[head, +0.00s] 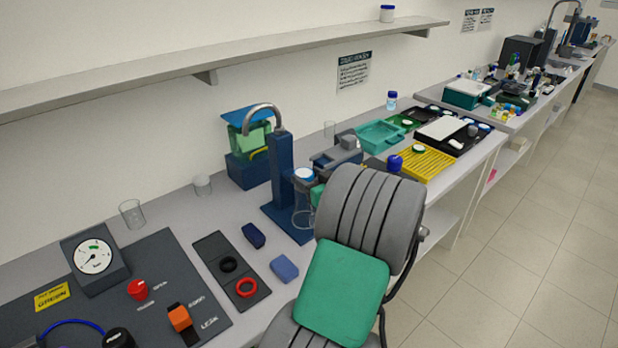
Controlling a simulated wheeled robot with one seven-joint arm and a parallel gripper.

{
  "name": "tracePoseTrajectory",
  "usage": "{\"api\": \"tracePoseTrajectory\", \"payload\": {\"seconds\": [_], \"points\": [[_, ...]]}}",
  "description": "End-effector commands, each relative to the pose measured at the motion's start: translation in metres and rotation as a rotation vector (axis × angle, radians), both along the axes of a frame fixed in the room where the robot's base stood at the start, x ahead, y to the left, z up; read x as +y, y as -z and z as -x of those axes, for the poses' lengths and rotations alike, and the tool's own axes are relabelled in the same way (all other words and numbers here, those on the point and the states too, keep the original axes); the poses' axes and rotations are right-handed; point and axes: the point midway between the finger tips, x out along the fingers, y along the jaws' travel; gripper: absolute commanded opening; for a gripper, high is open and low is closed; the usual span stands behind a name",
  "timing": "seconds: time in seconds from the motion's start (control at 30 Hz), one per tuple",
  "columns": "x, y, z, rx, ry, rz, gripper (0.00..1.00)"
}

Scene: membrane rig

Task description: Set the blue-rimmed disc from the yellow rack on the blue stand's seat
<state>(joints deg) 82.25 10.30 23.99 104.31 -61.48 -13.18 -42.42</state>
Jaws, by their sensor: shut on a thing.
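The blue stand (283,160) is upright on the near bench, with a bent grey tube at its top. A white round piece with a bluish edge (304,174) shows beside it, above a clear vessel (303,214). I cannot tell whether this is the blue-rimmed disc, or whether it rests on the seat. The yellow rack (432,162) lies farther right; a white disc with a dark green rim (418,150) is at its back edge. My grey arm with its green pad fills the middle front and hides part of the bench.
A dark blue-capped item (394,163) stands by the rack's left side. Behind are a teal tray (380,134) and a black tray (462,140). A gauge (93,258) and red and black rings lie at front left. A shelf (220,68) runs above; the floor at right is clear.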

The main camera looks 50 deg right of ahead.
Motion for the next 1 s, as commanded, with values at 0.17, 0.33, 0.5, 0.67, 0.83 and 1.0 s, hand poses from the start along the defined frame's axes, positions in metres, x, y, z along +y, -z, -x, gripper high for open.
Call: {"api": "tracePoseTrajectory", "payload": {"seconds": [0.17,0.33,0.5,0.67,0.83,1.0], "points": [[0.000,0.001,0.000,0.002,0.000,-0.002,0.64],[0.000,0.001,0.000,0.001,0.000,-0.001,0.78],[-0.001,0.001,0.000,0.001,0.002,-0.001,0.78],[-0.001,0.001,0.001,0.001,0.003,-0.001,0.78],[0.002,0.000,0.012,0.002,0.007,0.000,0.78],[0.014,-0.005,0.045,0.002,0.010,0.001,0.78]]}}
